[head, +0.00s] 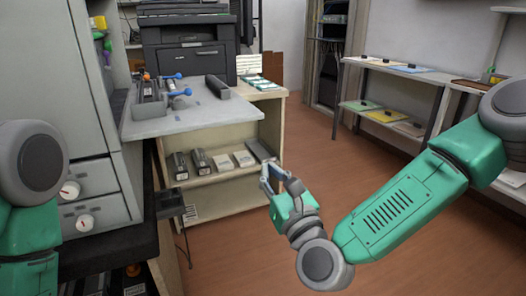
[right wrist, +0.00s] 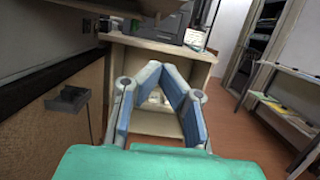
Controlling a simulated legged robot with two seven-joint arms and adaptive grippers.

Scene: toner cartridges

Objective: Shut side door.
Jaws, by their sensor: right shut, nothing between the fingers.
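A flat light-grey panel (head: 185,122) juts out level from the side of the tall grey machine (head: 75,85) at the left. It looks like the side door standing open, but I cannot be sure. A toner cartridge and blue-handled parts (head: 178,84) appear on or just behind it. My right gripper (head: 273,174) is shut and empty, below and to the right of the panel, apart from it. In the right wrist view its blue-padded fingers (right wrist: 165,68) lean together at the tips. My left arm shows at the left edge; its gripper is out of view.
A cream cabinet (head: 232,194) with several cartridges and boxes stands beyond the panel. A black printer (head: 190,50) sits behind. A small dark bracket (head: 170,204) juts out at the lower left. A shelf unit (head: 395,68) stands at the right. The middle floor is clear.

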